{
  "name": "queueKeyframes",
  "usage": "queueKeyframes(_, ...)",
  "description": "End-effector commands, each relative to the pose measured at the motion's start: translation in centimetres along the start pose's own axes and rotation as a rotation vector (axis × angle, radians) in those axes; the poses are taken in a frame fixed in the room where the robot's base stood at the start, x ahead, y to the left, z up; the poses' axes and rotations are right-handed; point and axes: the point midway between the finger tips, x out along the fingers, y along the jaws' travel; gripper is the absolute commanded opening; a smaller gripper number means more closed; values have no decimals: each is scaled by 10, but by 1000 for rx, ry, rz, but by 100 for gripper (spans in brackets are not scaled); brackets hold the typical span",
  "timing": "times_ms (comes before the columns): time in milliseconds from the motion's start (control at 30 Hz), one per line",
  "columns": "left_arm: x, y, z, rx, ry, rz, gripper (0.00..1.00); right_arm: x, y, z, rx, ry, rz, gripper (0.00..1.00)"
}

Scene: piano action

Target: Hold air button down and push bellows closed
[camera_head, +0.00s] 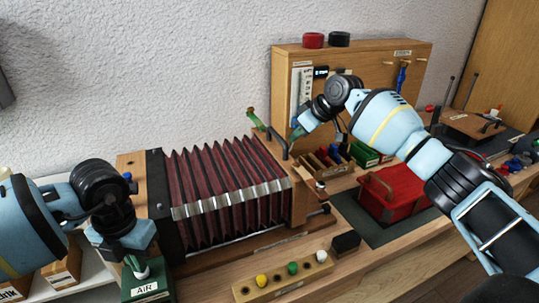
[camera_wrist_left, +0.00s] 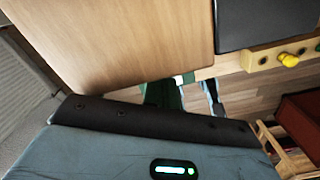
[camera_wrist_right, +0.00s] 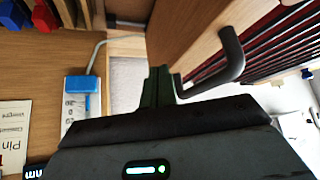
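The bellows (camera_head: 225,185) has dark red pleats and stands spread between a left end board and a right wooden end board (camera_head: 300,195). A black bar handle (camera_head: 282,150) is on the right board. My right gripper (camera_head: 296,134) is beside this handle. In the right wrist view its green fingers (camera_wrist_right: 163,85) are close together, and the handle (camera_wrist_right: 232,60) runs up to them; its near end is hidden. The green AIR box (camera_head: 148,287) is at the lower left.
A wooden strip with coloured knobs (camera_head: 283,277) and a black block (camera_head: 346,242) lie in front of the bellows. A red box (camera_head: 392,190) stands to the right. A tall wooden panel (camera_head: 375,65) stands behind.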

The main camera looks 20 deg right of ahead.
Motion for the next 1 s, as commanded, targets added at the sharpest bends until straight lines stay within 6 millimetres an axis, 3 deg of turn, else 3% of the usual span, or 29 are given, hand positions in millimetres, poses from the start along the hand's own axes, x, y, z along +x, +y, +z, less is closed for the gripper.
queueKeyframes(1000,1,0,0,1,2,-1,0,28,0,21,1,0,0,0)
